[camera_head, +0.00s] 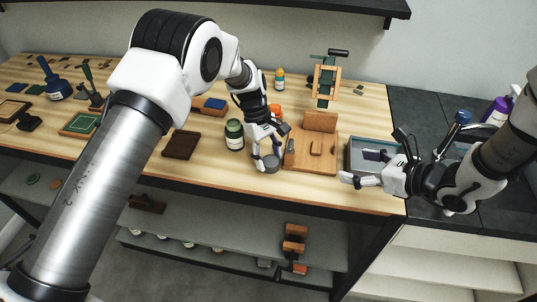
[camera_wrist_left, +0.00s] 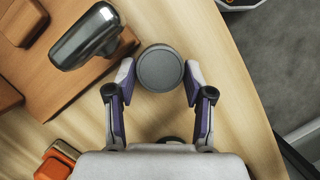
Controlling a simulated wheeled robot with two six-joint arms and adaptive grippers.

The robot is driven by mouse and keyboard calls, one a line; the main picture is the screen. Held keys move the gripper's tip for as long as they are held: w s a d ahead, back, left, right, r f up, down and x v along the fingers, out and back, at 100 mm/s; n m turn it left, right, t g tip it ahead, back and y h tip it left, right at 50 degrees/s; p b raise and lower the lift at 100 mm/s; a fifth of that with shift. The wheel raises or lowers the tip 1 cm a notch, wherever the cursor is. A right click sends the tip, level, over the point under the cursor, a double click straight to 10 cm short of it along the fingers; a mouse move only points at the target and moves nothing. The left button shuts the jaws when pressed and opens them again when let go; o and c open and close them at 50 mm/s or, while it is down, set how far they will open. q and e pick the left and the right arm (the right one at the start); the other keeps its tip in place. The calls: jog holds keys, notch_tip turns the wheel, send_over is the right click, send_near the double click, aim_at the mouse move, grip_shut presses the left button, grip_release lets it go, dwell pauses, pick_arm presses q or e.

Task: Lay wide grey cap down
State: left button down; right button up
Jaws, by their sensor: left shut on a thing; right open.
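The wide grey cap (camera_wrist_left: 160,68) is a round, dark grey disc between the fingertips of my left gripper (camera_wrist_left: 160,78) in the left wrist view. The fingers touch it on both sides, low over the wooden tabletop. In the head view the cap (camera_head: 271,163) shows at the fingertips of my left gripper (camera_head: 265,160), near the table's front edge. I cannot tell whether it touches the table. My right gripper (camera_head: 357,168) is open at the right, in front of the grey tray.
A wooden fixture (camera_head: 310,158) stands right beside the cap. A grey tray (camera_head: 373,148) lies at the right. The table's front edge is close.

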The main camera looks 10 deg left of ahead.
pick_arm(q)
jog(key=shift+f, duration=0.2)
jog(key=shift+c, duration=1.8)
grip_release()
jog(key=shift+r, duration=0.1)
jog(key=v, duration=1.2)
jog(key=shift+s, duration=0.1)
